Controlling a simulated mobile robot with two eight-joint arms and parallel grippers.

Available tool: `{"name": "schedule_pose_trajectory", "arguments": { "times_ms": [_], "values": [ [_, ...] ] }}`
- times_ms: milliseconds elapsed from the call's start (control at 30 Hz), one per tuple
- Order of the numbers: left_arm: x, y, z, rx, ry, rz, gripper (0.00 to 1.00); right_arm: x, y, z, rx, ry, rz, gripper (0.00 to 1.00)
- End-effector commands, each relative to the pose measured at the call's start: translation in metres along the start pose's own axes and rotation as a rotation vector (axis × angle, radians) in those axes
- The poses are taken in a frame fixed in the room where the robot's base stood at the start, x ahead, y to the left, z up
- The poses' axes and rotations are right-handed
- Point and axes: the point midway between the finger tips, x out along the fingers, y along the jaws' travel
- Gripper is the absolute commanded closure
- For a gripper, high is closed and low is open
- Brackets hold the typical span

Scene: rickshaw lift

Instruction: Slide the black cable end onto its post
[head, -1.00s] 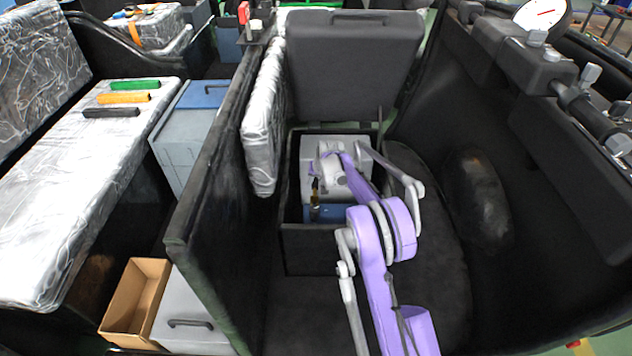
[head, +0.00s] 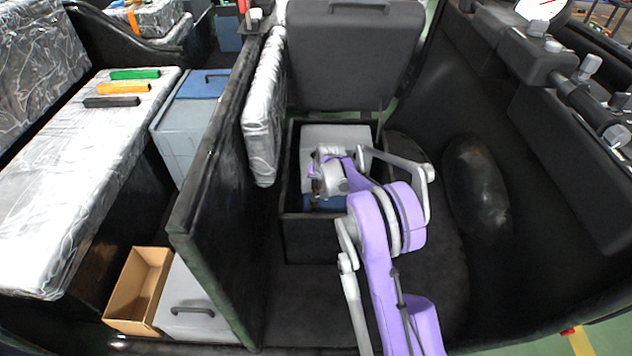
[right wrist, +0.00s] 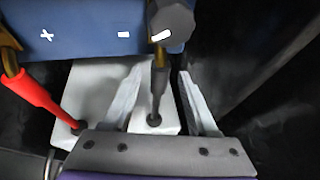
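The blue battery (right wrist: 85,28) with white plus and minus marks fills the top of the right wrist view. The black cable (right wrist: 158,85) rises from a pale block (right wrist: 150,122) to a brass-coloured part below a dark many-sided piece (right wrist: 172,22) at the battery's edge; I cannot tell whether its end is on the post. My right gripper (right wrist: 163,74) has its fingers apart, one on each side of the cable, with gaps showing. In the head view my right gripper (head: 328,182) reaches into the open box and hides the cable end. My left gripper is not in view.
The battery sits in a black box (head: 305,238) with its lid (head: 350,55) raised behind. A red cable (right wrist: 42,98) stands left of the black one. A dark partition (head: 215,185) is on the left; a black rounded wall is on the right.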

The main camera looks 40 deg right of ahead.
Motion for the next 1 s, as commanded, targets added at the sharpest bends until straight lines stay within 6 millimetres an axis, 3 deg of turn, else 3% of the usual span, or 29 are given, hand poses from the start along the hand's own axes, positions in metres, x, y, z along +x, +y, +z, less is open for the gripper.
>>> {"name": "schedule_pose_trajectory", "arguments": {
  "times_ms": [367,800,1000],
  "values": [
    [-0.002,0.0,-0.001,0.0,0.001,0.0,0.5,-0.007,0.0,-0.002,0.001,0.003,0.0,0.41],
    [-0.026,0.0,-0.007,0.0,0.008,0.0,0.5,-0.089,0.001,-0.001,0.001,0.002,0.0,0.41],
    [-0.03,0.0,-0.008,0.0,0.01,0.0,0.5,-0.107,0.001,-0.001,0.001,0.002,0.0,0.41]
  ]
}}
